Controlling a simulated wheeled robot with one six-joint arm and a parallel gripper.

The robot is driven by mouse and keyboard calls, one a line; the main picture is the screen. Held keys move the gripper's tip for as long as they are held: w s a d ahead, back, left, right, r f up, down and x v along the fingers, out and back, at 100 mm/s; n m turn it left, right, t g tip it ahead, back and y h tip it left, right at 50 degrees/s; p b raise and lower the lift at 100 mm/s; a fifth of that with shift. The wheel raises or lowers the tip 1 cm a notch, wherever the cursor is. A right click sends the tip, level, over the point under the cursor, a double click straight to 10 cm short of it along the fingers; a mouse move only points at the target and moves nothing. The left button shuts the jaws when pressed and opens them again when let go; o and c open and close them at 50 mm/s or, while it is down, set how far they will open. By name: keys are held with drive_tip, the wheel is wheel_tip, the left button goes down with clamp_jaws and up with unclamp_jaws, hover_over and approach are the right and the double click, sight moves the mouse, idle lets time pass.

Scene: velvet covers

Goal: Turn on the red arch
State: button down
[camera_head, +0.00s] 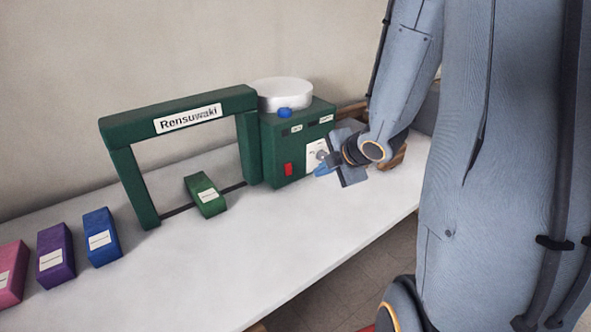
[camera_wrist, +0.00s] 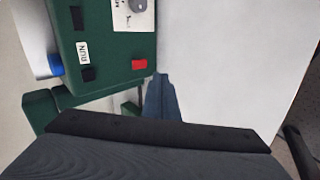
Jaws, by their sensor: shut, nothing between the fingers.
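A label reading RUN (camera_wrist: 84,52) is on the box. My gripper (camera_head: 323,170) is shut and empty, its blue fingertips in front of the box, right of the red switch. In the wrist view the fingertips (camera_wrist: 160,88) appear just below the switch.
A white round drum (camera_head: 285,94) and a blue button (camera_head: 284,112) are on top of the box. A green block (camera_head: 205,195) lies under the arch. Blue (camera_head: 102,237), purple (camera_head: 56,256) and pink (camera_head: 10,274) blocks stand at left. The white table (camera_head: 250,260) is clear in front.

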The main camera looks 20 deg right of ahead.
drive_tip(key=shift+w+a+r+n+y, duration=0.1)
drive_tip(key=shift+a+r+n+y, duration=0.1)
drive_tip(key=shift+n+y, duration=0.5)
approach(290, 174)
drive_tip(key=f, duration=0.3)
drive_tip(key=shift+s+a+f+p, duration=0.2)
drive_tip(key=shift+s+a+p, duration=0.05)
drive_tip(key=shift+a+p, duration=0.1)
drive_tip(key=w, duration=0.1)
drive_tip(key=w+p, duration=0.1)
drive_tip(key=w, duration=0.1)
drive_tip(key=shift+a+f, duration=0.2)
drive_tip(key=shift+a, duration=0.2)
drive_tip(key=shift+w+a+f, duration=0.1)
drive_tip(key=shift+w, duration=0.45)
